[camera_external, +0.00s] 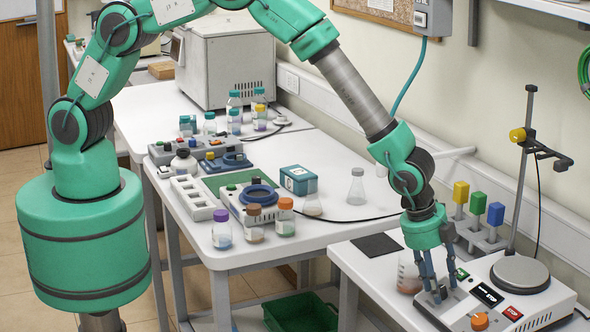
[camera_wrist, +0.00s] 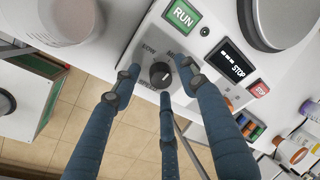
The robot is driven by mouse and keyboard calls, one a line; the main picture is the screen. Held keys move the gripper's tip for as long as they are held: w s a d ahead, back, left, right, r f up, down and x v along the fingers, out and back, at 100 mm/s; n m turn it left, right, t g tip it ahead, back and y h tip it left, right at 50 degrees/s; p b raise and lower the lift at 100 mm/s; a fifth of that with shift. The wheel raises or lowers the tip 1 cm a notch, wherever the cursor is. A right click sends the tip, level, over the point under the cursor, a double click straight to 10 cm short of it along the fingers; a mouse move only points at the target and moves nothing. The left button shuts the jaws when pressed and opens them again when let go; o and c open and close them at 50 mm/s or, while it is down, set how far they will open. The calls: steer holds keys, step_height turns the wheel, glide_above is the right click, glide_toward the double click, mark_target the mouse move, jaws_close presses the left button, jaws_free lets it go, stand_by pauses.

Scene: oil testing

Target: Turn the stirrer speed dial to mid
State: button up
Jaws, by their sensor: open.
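The stirrer speed dial (camera_wrist: 160,75) is a round black knob with a short white mark, on the white panel beside printed LOW and SPEED labels. A further label starting with M is partly covered by a finger. I cannot tell exactly where the mark points. My gripper (camera_wrist: 161,82) is open, its three blue fingers spread around the dial; contact is not clear. In the external view my gripper (camera_external: 432,291) points down at the stirrer (camera_external: 552,306), and its fingers hide the dial.
The panel also has a green RUN button (camera_wrist: 183,16), a display (camera_wrist: 231,60) and a red STOP button (camera_wrist: 259,88). A flask with reddish liquid (camera_external: 408,277) stands close left of my gripper. A stand rod (camera_external: 521,170) rises behind the round plate (camera_external: 520,271).

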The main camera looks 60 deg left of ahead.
steer(key=v, duration=1.1)
steer(key=shift+r, duration=0.35)
steer(key=shift+a, duration=0.1)
steer(key=a+r+n+b, duration=0.3)
steer(key=a+r+n, duration=0.1)
steer(key=a+r, duration=0.95)
steer(key=s+a+r+n+t+b, duration=0.1)
steer(key=s+a+r+n+b, duration=0.2)
steer(key=a, duration=0.7)
steer(key=s+a+r+n+b, duration=0.1)
steer(key=s+a+r+n, duration=0.25)
steer(key=a+r, duration=0.4)
steer(key=s+a+n+b, duration=0.3)
steer(key=s+a+n, duration=0.2)
steer(key=s+a, duration=0.8)
steer(key=s+a+f+n+b, duration=0.1)
steer(key=s+a+n+b, duration=0.1)
steer(key=s+a, duration=0.2)
steer(key=s+a+f+n+t+y+b, duration=0.1)
steer(key=s+a+f+n, duration=0.1)
steer(key=s, duration=0.7)
steer(key=a+n, duration=0.1)
steer(key=a, duration=0.1)
steer(key=shift+s+a+f+b, duration=0.15)
steer(key=shift+s+a+b, duration=0.15)
steer(key=shift+s+b, duration=0.1)
